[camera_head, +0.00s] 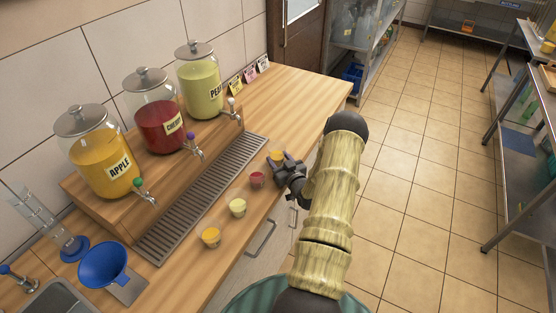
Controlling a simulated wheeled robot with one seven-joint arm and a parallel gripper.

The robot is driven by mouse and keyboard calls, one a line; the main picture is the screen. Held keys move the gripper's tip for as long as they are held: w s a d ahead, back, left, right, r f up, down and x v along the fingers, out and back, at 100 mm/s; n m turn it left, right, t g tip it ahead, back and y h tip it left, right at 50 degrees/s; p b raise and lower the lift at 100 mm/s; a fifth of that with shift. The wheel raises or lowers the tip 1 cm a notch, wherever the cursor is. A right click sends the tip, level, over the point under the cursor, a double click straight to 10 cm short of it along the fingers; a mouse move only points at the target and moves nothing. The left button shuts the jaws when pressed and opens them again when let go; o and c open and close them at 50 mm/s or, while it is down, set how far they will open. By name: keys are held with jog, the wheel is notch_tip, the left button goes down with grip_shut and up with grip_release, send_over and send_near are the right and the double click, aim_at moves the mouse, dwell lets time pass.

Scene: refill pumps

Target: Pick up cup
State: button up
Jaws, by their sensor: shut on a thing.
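A small clear cup with orange-yellow contents (276,155) is at the far end of a row on the wooden counter. My gripper (280,163) is shut on this cup, reaching it from the right. The fingers hide part of the cup, and I cannot tell whether it is lifted off the counter. A cup with red contents (257,180) stands just nearer. A cup with pale yellow contents (237,207) and a cup with orange contents (211,237) stand further along the front edge, apart from my gripper.
Apple (93,163), cherry (155,113) and pear (202,93) dispensers stand on a wooden riser behind a metal drip grate (200,205). A blue funnel (102,265) is at the lower left. The counter's far right end is clear.

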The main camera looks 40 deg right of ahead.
aim_at(279, 165)
notch_tip(279, 165, up, 10)
jog(key=b, duration=0.2)
dwell(0.3)
dwell(0.5)
